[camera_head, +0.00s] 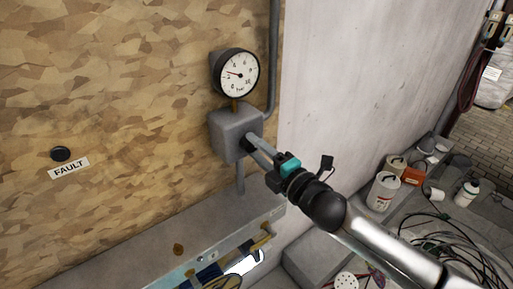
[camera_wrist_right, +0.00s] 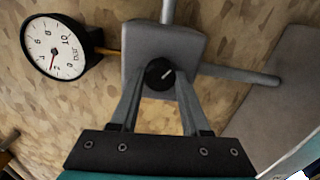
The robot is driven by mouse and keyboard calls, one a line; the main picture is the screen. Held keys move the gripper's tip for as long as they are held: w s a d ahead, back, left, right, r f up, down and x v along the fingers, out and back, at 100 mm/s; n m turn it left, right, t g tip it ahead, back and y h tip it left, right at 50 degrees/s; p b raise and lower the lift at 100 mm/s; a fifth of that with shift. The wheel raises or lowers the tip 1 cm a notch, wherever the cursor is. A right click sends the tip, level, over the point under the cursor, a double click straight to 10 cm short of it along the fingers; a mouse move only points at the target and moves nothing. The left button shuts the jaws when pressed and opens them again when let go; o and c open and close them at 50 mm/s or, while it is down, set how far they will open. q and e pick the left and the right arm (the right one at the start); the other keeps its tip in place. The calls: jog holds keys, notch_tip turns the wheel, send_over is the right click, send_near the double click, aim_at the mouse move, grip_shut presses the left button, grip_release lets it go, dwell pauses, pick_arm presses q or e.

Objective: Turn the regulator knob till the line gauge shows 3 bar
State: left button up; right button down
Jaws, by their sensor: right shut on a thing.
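The line gauge (camera_head: 237,73) is a round white dial with a black rim, on the wooden wall. Its red needle points left, near the 2 mark. The gauge also shows turned on its side in the right wrist view (camera_wrist_right: 55,48). The grey regulator block (camera_head: 229,132) is below it. In the right wrist view the black regulator knob (camera_wrist_right: 160,73) has a pale line pointing up and right. My right gripper (camera_head: 250,141) is shut on the knob, one finger on each side. In the head view the fingers mostly hide the knob. My left gripper is not in view.
A grey ledge (camera_head: 140,262) runs below the regulator, with blue and yellow items at its lower edge. A pipe (camera_head: 273,60) runs up the wall's right edge. Cans, a white bottle (camera_head: 467,193) and loose cables (camera_head: 452,245) lie on the floor at right.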

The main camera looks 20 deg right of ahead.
jog(key=shift+c, duration=1.9)
grip_release()
jog(key=b+v, duration=0.3)
jog(key=v, duration=1.2)
